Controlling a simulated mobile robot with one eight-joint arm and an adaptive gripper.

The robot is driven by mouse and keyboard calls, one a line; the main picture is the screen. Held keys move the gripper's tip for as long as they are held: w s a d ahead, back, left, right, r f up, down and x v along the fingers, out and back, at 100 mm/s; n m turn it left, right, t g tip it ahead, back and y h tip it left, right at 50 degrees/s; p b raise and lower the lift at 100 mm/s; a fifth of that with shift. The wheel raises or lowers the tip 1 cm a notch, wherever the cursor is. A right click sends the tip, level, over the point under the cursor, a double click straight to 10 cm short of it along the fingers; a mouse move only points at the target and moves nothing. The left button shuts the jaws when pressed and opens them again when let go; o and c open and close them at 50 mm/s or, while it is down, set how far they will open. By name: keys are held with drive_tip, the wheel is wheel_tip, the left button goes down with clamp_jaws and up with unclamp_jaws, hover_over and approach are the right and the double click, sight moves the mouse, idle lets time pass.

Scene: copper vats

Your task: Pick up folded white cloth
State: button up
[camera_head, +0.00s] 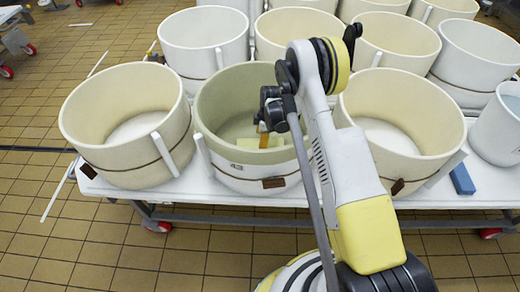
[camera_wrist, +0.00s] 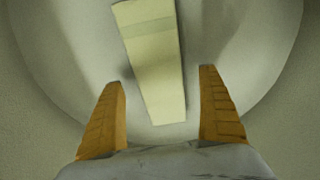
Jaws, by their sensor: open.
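The folded white cloth (camera_wrist: 152,62) looks pale yellow and flat, a long strip on the floor of a round tub. In the wrist view it runs from the top edge down to between my two orange fingers. In the head view, a pale patch of it (camera_head: 246,144) shows inside the front middle tub (camera_head: 238,101). My gripper (camera_wrist: 163,110) is open, with one finger on each side of the cloth's near end and a gap to both. In the head view my gripper (camera_head: 265,133) reaches down inside that tub. How far the fingertips are above the cloth, I cannot tell.
Cream tubs stand at the front left (camera_head: 125,115) and front right (camera_head: 400,120), with several more behind. They crowd a white table (camera_head: 110,190). A blue block (camera_head: 462,179) lies at the table's right. The middle tub's wall surrounds my gripper. Tiled floor lies in front.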

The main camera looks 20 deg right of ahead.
wheel_tip(320, 180, down, 2)
drive_tip(key=shift+a+f, duration=0.1)
drive_tip(key=shift+a, duration=0.05)
drive_tip(key=c, duration=1.4)
drive_tip(key=shift+c, duration=0.2)
drive_tip(key=shift+r, duration=0.25)
